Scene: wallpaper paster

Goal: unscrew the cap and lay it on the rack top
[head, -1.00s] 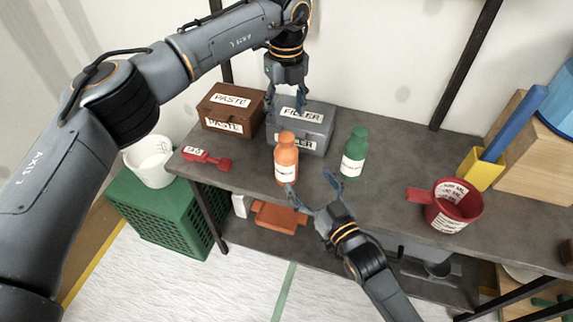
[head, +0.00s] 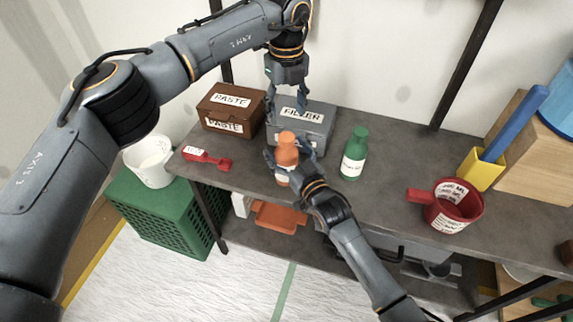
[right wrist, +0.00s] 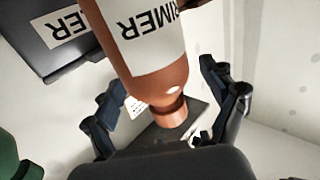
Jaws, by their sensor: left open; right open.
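An orange bottle (head: 286,157) with a cap (head: 286,137) on it stands upright on the grey rack top (head: 390,187). In the right wrist view the orange bottle (right wrist: 158,82) appears upside down, with a white PRIMER label. My right gripper (head: 286,150) is open, its fingers on either side of the bottle; I cannot tell whether they touch it. My left gripper (head: 286,106) is open and empty, pointing down above and behind the bottle, in front of the grey FILLER box (head: 316,118). The bottle's lower part is partly hidden by my right gripper.
A green bottle (head: 354,158) stands just right of the orange one. A red measuring cup (head: 452,208) and a yellow holder (head: 480,170) are at the right. Rack top between green bottle and cup is clear.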

